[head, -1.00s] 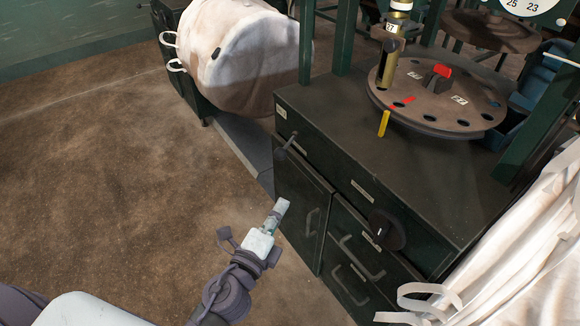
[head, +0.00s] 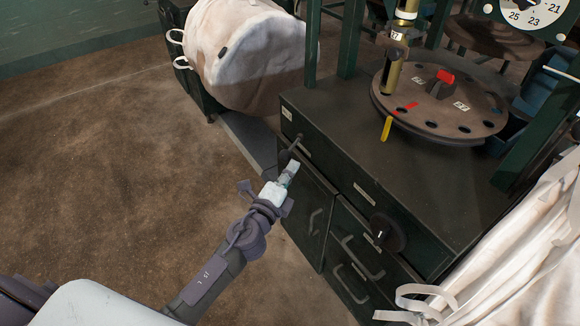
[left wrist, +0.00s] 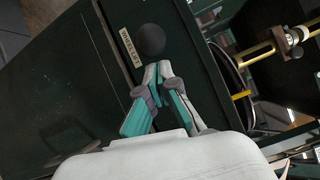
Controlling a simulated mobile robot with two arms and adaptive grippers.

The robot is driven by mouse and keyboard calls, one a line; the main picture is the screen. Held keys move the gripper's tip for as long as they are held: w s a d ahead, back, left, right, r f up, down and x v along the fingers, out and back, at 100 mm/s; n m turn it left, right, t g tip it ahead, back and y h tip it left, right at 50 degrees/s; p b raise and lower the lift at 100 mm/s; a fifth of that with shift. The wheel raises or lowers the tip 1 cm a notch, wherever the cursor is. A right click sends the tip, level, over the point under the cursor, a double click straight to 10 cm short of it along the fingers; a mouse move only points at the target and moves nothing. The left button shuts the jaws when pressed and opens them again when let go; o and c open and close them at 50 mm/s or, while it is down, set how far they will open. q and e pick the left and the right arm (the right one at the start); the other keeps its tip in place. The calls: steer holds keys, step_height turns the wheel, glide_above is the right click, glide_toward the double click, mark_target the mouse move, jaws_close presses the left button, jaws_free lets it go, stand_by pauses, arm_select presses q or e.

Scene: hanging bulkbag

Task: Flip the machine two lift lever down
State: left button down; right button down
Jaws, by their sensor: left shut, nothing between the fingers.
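The lift lever (head: 286,156) is a dark rod with a round black knob on the upper front of the dark green cabinet (head: 340,120). The knob also shows as a black ball in the left wrist view (left wrist: 150,40), beside a label (left wrist: 130,47) reading "WHEEL LIFT". My left gripper (head: 292,168) is shut and empty. Its fingertips are close to the knob, just below it in both views; I cannot tell whether they touch it. My right gripper is not in view.
A black rotary knob (head: 388,233) and drawer handles (head: 362,262) stick out of the cabinet front. A round turntable (head: 440,100) with a red switch sits on top. White bags hang at the back (head: 250,45) and right (head: 530,240). The floor (head: 110,160) at left is clear.

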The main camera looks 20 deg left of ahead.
arm_select(q)
steer(key=shift+a+h, duration=0.3)
steer(key=shift+h, duration=0.1)
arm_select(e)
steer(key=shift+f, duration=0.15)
